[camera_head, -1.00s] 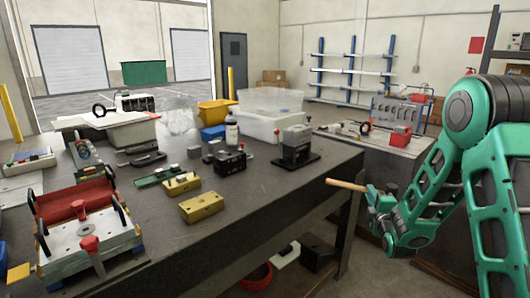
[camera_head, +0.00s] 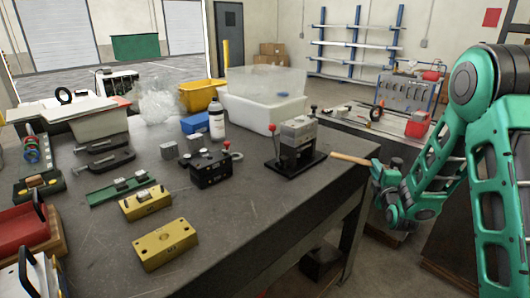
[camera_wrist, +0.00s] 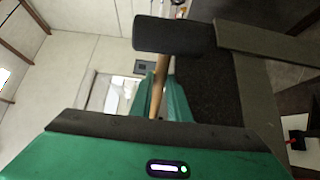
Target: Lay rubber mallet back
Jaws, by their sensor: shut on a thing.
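The rubber mallet's wooden handle (camera_head: 350,158) sticks out to the left of my gripper (camera_head: 378,170) at the right end of the workbench in the head view. My gripper is shut on the mallet and holds it up. In the wrist view a dark block that looks like the mallet head (camera_wrist: 175,36) shows at the top. The handle (camera_wrist: 157,88) runs down from it behind the dark gripper edge. The exact grip point is hidden.
The workbench (camera_head: 240,215) has bare room at its front right. A black stand with a grey block (camera_head: 296,140) is near the handle. Yellow blocks (camera_head: 165,243), a black box (camera_head: 210,170) and a white bottle (camera_head: 217,122) stand farther left. A second table (camera_head: 365,128) is behind.

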